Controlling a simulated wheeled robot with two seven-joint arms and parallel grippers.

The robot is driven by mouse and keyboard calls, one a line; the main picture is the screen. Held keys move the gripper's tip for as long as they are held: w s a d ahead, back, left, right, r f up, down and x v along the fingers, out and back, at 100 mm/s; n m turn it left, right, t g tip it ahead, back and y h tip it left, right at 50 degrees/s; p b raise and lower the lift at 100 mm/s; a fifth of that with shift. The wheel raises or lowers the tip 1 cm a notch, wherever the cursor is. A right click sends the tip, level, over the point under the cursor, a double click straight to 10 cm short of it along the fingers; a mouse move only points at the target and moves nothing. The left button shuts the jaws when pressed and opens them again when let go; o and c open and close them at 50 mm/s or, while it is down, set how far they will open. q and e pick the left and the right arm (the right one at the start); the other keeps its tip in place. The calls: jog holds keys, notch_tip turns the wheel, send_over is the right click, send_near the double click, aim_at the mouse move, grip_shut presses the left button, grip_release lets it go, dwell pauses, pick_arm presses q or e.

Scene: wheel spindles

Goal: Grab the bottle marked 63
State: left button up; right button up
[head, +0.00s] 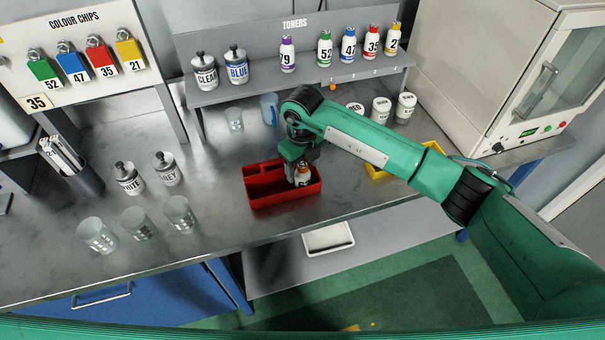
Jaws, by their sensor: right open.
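A small white bottle with an orange top (303,176) stands in the right part of the red divided tray (262,203) on the metal bench. Its label has dark marks that are too small to read for certain. My right gripper (300,163) points down at this bottle from above and is open; its fingers are close to the bottle's top, and contact cannot be made out. My left gripper is out of view.
Lidded tins marked white (129,179) and grey (168,170) and several glass beakers (138,224) stand to the left. White tubs (381,110) and a yellow tray (376,173) lie behind my right arm. A grey oven-like cabinet (480,70) stands at the right.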

jog(key=shift+d+f, duration=0.1)
jog(key=shift+f, duration=0.85)
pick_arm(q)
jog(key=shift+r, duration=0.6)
pick_arm(e)
jog(key=shift+f, duration=0.3)
jog(key=c, duration=1.1)
jog(key=shift+r, duration=0.1)
